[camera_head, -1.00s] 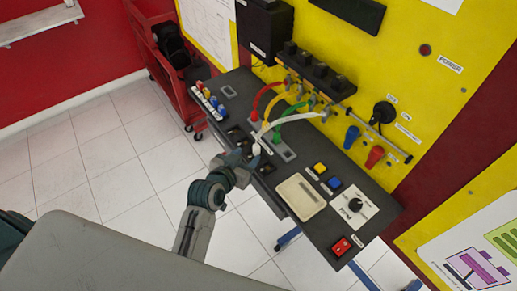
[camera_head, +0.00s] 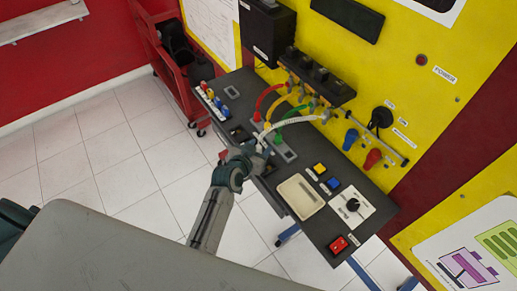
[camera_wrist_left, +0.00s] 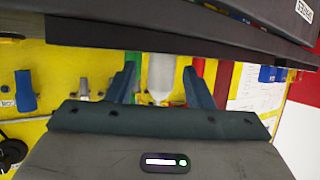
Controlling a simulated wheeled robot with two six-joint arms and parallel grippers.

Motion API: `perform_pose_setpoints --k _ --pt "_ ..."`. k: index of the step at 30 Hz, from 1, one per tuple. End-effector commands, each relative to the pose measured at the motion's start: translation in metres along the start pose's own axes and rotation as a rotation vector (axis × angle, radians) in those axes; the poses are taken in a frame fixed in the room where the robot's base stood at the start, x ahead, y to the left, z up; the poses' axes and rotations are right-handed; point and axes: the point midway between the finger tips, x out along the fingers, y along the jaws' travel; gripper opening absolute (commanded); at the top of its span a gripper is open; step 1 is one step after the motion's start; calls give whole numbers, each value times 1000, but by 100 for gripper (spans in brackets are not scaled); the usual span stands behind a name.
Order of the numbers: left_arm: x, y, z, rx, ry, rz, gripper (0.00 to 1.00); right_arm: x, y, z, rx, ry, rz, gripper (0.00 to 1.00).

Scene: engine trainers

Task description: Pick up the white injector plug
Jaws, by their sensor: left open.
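The white injector plug shows in the left wrist view (camera_wrist_left: 161,77), hanging between the two spread fingers of my left gripper (camera_wrist_left: 160,88). I see no finger closed on it. In the head view, its white cable (camera_head: 298,124) arches from the yellow panel down to the near side of the console. There my left gripper (camera_head: 260,152) is right at the plug end, which it partly hides. My left gripper is open. My right gripper is not in view.
Red (camera_head: 268,94), yellow and green (camera_head: 293,120) cables run close beside the white one. The dark console (camera_head: 293,177) also carries a beige tray (camera_head: 301,196), buttons, a dial and a red switch (camera_head: 338,244). A red cart stands behind.

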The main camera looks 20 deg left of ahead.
Motion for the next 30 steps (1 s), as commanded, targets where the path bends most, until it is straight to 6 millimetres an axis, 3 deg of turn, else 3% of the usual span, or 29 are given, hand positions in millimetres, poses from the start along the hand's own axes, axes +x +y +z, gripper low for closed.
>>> perform_pose_setpoints --k 1,8,9,20,30 --pt "0 0 0 0 0 0 47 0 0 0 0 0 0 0" --pt "0 0 0 0 0 0 2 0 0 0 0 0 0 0" --pt "0 0 0 0 0 0 0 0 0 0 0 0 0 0" --pt "-1 0 -3 1 2 0 0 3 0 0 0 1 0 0" --pt "-18 0 -28 1 1 -1 0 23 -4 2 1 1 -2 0"
